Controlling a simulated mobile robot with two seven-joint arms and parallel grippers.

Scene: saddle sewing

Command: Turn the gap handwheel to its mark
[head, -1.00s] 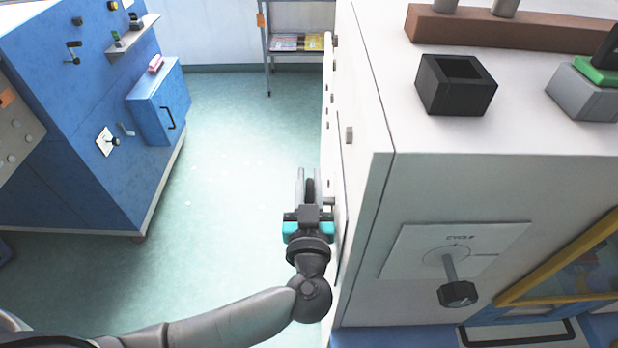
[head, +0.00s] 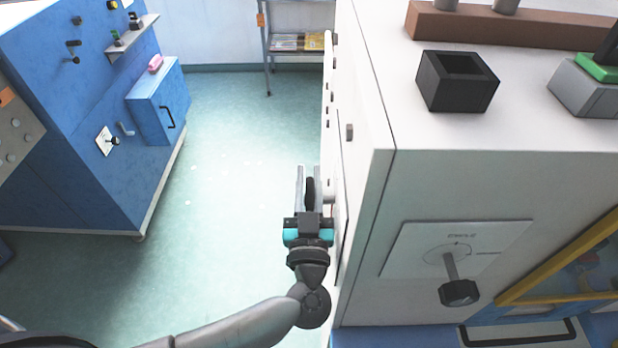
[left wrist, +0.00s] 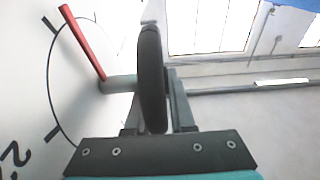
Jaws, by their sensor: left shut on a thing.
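The gap handwheel (left wrist: 151,80) is a dark round wheel seen edge-on in the left wrist view, on a grey shaft that comes out of a white dial face (left wrist: 25,85). A red pointer (left wrist: 82,42) stands out from the shaft across the dial, and black tick marks and a partly cut-off number show on the face. My left gripper (head: 309,178) is shut on the wheel rim, with one finger on each side, at the left side of the white machine. The handwheel also shows between the fingers in the head view (head: 310,192). My right gripper is not in view.
The white machine (head: 450,180) fills the right, with a CYCLE knob (head: 459,293) on its front and a black open box (head: 457,82) on top. A blue cabinet (head: 70,120) stands at the left. Green floor (head: 230,150) lies clear between them, and a shelf (head: 298,50) stands behind.

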